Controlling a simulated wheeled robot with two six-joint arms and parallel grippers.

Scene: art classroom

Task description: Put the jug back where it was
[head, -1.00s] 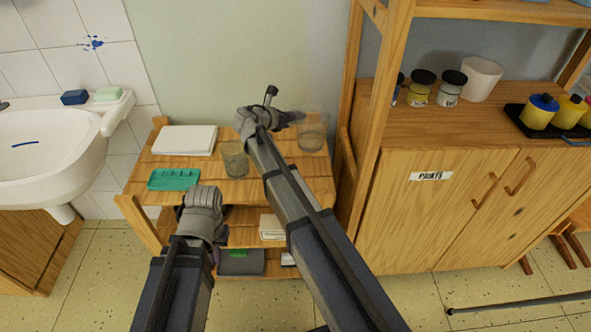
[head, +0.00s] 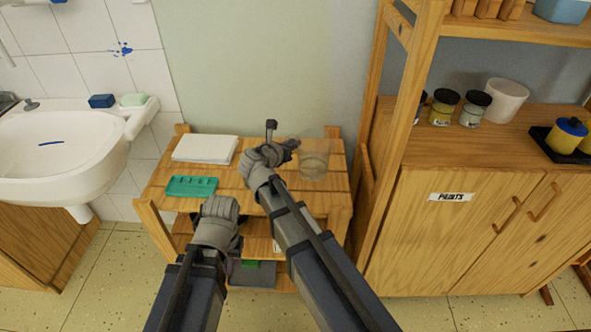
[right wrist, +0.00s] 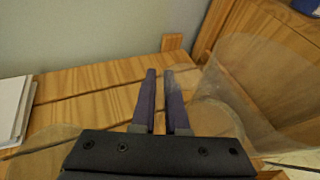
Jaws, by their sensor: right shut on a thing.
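The jug (head: 314,163) is clear glass and upright at the right end of the slatted wooden table (head: 250,142). I cannot tell whether its base touches the tabletop. My right gripper (head: 292,146) is at the jug's left side and shut on it. In the right wrist view its fingers (right wrist: 160,85) are close together, with the jug (right wrist: 245,85) to their right; the grip itself is hard to make out. My left gripper (head: 238,232) hangs low at the table's front edge, apart from the jug; its fingers are mostly hidden.
White paper (head: 205,149) and a green tray (head: 191,186) lie on the table's left part. Another clear vessel (right wrist: 45,142) shows faintly in the right wrist view. A wooden shelf cabinet (head: 425,240) stands close on the right, a sink (head: 70,150) on the left.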

